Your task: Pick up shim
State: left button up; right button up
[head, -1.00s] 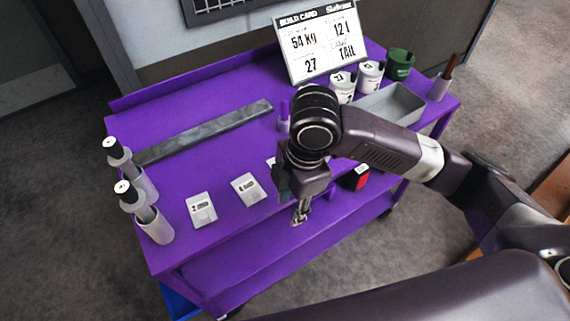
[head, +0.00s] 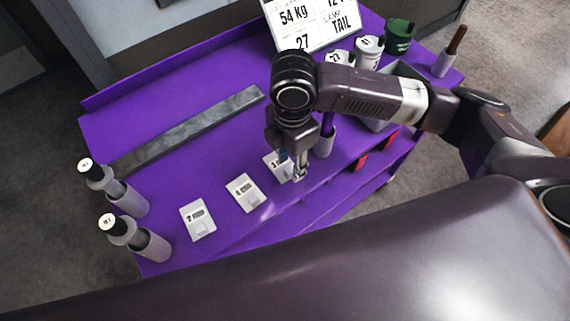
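Three flat white cards lie in a row along the front of the purple cart top, each with a small dark marked patch: a left card (head: 198,220), a middle card (head: 245,193) and a right card (head: 275,165). I cannot tell which of these is or bears the shim. My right gripper (head: 299,174) points down at the right edge of the right card and hides part of it. Its fingers look close together, but whether they are shut or touch the card is unclear. My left gripper is out of view.
Two bottles in grey holders (head: 154,246) stand at the left end of the purple cart (head: 185,95). A long grey bar (head: 190,128) lies behind the cards. A holder (head: 325,143) stands right of my gripper. Cups (head: 369,50), a green can (head: 400,38) and a sign (head: 310,22) stand behind.

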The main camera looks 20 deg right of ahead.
aim_at(289, 169)
jog(key=shift+w+f, duration=0.2)
jog(key=shift+f, duration=1.35)
jog(key=shift+c, duration=0.5)
jog(key=c, duration=0.7)
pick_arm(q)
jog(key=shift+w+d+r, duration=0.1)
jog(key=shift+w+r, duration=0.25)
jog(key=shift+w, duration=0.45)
pick_arm(e)
grip_shut()
